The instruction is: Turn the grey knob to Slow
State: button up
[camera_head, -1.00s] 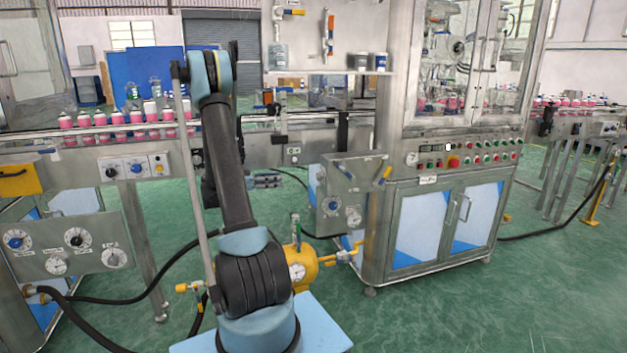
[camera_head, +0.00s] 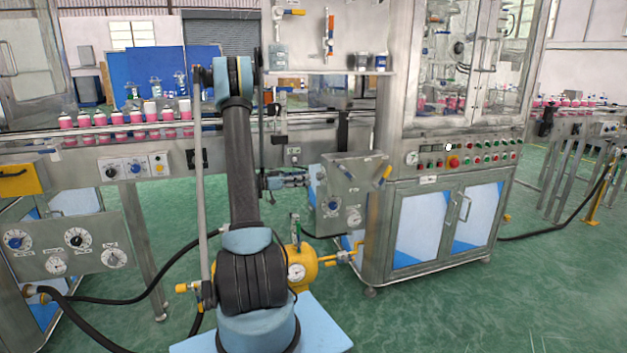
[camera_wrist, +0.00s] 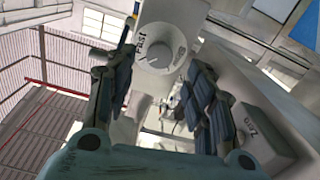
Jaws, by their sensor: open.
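The grey knob (camera_wrist: 159,52) shows at the upper middle of the wrist view, on the face of a pale box. It is round, with the word "Fast" on its left and smaller lettering, too blurred to read, on its right. I cannot tell its exact pointer setting. My gripper (camera_wrist: 160,74) is open, its dark fingers left and right of the knob in the picture, with nothing between them. I cannot tell that either finger touches the knob. In the head view my gripper (camera_head: 299,178) is beside the left edge of a tilted metal panel (camera_head: 352,178).
A second pale box marked "Zero" (camera_wrist: 264,138) is close to the right finger in the wrist view. The conveyor with pink cans (camera_head: 135,128) runs behind my arm. The crimping machine cabinet (camera_head: 430,225) stands right of the panel. A yellow tank (camera_head: 303,268) is below.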

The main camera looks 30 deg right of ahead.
aim_at(317, 176)
jog(key=shift+x, duration=2.85)
jog(key=c, duration=1.1)
